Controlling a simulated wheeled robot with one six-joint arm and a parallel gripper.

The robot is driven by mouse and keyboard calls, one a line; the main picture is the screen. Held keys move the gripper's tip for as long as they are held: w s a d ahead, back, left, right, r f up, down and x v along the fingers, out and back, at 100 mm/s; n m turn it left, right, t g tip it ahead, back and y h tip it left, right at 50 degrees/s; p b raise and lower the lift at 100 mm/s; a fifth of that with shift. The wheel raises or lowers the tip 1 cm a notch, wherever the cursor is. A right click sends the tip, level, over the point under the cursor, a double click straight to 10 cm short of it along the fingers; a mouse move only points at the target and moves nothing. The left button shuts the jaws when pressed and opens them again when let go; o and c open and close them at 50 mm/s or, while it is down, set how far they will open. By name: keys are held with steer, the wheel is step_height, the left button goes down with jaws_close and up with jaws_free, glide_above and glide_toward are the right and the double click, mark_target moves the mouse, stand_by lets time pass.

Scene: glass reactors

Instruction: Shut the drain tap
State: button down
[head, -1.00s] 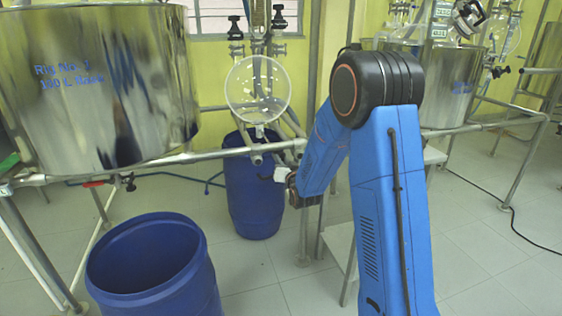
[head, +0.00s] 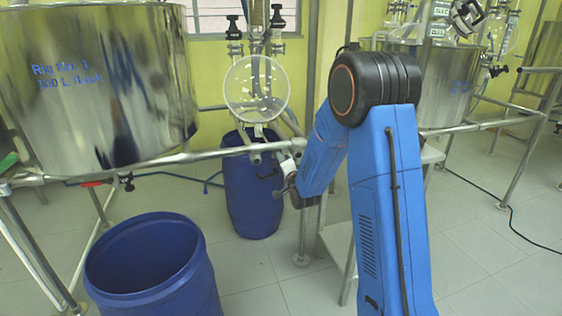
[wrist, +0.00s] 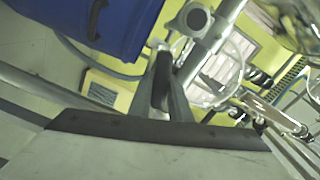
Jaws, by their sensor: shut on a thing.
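My gripper (head: 284,190) is at the end of my blue arm, below the grey pipe rail and in front of the far blue drum. In the wrist view its dark fingers (wrist: 163,85) are together around a narrow dark piece, which I take to be the drain tap's handle. The tap's body cannot be made out clearly in the head view, and I cannot tell whether the tap is open or shut. A round glass flask (head: 256,90) hangs above and to the left of the gripper.
The pipe rail (head: 190,157) runs close above my gripper. A blue drum (head: 253,205) stands behind it and an open blue drum (head: 150,265) at the front left. A steel vessel (head: 95,90) is at the left. Bare floor shows at the right.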

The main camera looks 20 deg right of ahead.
steer(key=shift+f+m, duration=0.2)
steer(key=shift+m, duration=1.7)
steer(key=c, duration=1.6)
jaws_free()
steer(key=shift+c, duration=0.2)
steer(key=shift+s, duration=0.1)
